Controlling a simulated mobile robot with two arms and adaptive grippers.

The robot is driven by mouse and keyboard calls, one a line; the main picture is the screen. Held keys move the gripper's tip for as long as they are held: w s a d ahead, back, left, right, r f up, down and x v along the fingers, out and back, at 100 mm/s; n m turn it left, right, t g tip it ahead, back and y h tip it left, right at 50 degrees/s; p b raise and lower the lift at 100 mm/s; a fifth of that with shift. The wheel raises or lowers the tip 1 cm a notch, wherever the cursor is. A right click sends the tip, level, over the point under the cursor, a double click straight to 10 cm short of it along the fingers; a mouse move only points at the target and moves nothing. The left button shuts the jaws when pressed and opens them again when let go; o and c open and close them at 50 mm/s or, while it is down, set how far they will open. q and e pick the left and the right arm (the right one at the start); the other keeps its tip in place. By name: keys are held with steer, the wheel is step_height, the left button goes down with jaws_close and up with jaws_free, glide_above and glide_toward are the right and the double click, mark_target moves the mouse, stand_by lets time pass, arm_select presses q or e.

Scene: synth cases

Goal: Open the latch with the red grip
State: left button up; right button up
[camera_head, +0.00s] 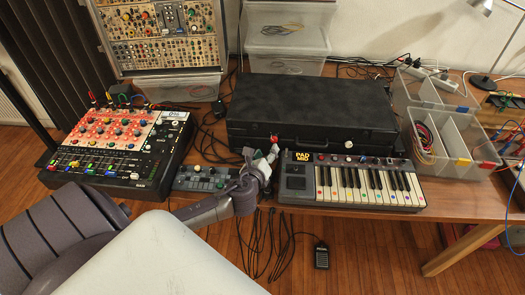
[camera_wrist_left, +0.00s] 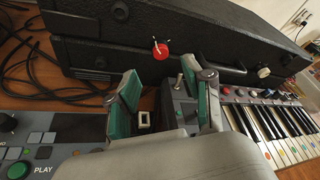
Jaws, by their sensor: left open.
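The latch with the red grip (camera_head: 274,138) is on the front face of the closed black case (camera_head: 310,105). In the left wrist view the red grip (camera_wrist_left: 161,50) shows as a round red knob on the case front (camera_wrist_left: 100,52), with a small metal piece above it. My left gripper (camera_head: 262,155) is open just in front of the latch. In the left wrist view its two green-padded fingers (camera_wrist_left: 163,82) stand apart, with the red grip beyond them and nothing between them. A second, pale latch knob (camera_wrist_left: 263,72) is farther right on the case. My right gripper is not in view.
A small keyboard (camera_head: 350,180) lies close in front of the case, right of my gripper. A small grey controller (camera_head: 205,178) and a red-faced mixer (camera_head: 125,150) are on the left. Divided bins (camera_head: 450,135) stand on the right. Cables lie behind and left of the case.

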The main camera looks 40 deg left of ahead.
arm_select(q)
steer(key=v, duration=0.4)
steer(key=shift+r, duration=0.1)
steer(key=shift+s+d, duration=0.1)
stand_by(0.3)
steer(key=s+d+f+n+g+h, duration=0.25)
steer(key=s+d+n+g, duration=0.35)
steer(key=s+n, duration=0.6)
steer(key=s+d+f+n+g+h, duration=0.1)
steer(key=s+d+n+g+h, duration=0.3)
steer(key=s+d+n, duration=0.6)
steer(key=s+a+f+n+g+y, duration=0.1)
steer(key=s+f, duration=0.1)
steer(key=f, duration=1.1)
steer(key=s+a+f+g+y, duration=0.1)
steer(key=f, duration=1.2)
steer(key=s+a+f+g, duration=0.1)
steer(key=s+a+f, duration=0.2)
steer(key=s+f, duration=1.3)
steer(key=shift+s+a+f, duration=0.15)
steer(key=shift+s, duration=0.25)
